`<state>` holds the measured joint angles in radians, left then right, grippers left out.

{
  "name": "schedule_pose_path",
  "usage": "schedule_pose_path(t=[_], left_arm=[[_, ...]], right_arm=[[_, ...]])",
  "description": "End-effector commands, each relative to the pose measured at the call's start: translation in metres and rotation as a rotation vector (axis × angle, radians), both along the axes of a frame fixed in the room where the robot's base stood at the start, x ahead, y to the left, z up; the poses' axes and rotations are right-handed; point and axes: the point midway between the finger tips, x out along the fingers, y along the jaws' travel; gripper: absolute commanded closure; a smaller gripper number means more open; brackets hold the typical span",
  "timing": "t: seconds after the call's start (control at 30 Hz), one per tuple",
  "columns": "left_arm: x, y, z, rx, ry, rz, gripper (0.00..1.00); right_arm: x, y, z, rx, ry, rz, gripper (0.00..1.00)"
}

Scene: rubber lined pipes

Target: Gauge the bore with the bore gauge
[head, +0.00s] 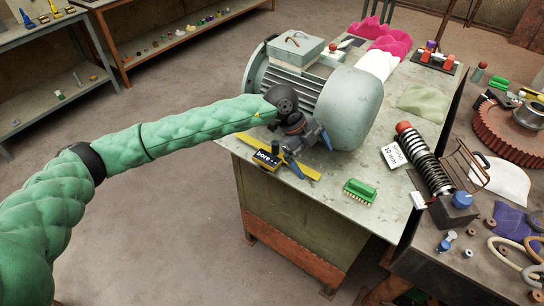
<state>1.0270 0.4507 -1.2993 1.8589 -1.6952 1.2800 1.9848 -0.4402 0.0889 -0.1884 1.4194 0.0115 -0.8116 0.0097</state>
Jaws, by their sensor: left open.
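A flat yellow piece (300,169) with a black label (268,159) reading "bore" lies on the near-left part of the grey bench, beside the motor. It looks like the bore gauge, but its shape is partly covered by my gripper. My left gripper (309,152) is over its right part, with its two dark fingers spread apart and pointing down toward the bench. I cannot tell whether a finger touches the yellow piece. No bore is clearly visible. My right gripper is not in view.
A large grey electric motor (350,105) stands close behind my left gripper. A coil spring unit (425,160) and a white card (393,155) are at the right. The crowded right bench (430,262) holds rings and a red gear.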

Motion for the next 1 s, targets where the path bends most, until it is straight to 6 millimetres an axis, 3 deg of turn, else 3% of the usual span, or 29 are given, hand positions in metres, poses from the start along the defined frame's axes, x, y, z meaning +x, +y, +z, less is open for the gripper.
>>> schedule_pose_path(t=[0.03, 0.2, 0.4, 0.5, 0.6, 1.0], left_arm=[[0.016, 0.018, -0.001, 0.095, -0.028, 0.027, 0.0], [0.058, 0.075, -0.003, 0.365, -0.101, 0.136, 0.0], [0.082, 0.109, 0.002, 0.516, -0.147, 0.214, 0.0], [0.084, 0.113, -0.002, 0.534, -0.151, 0.225, 0.0], [0.084, 0.113, -0.011, 0.535, -0.152, 0.225, 0.0], [0.083, 0.115, -0.029, 0.531, -0.15, 0.223, 0.0]], right_arm=[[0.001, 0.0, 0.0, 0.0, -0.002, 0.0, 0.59], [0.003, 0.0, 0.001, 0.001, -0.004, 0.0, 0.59], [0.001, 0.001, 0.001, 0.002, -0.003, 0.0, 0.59], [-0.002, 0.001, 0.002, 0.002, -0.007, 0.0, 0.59], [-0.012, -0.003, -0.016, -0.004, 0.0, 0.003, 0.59], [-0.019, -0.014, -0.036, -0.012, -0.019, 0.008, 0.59]])
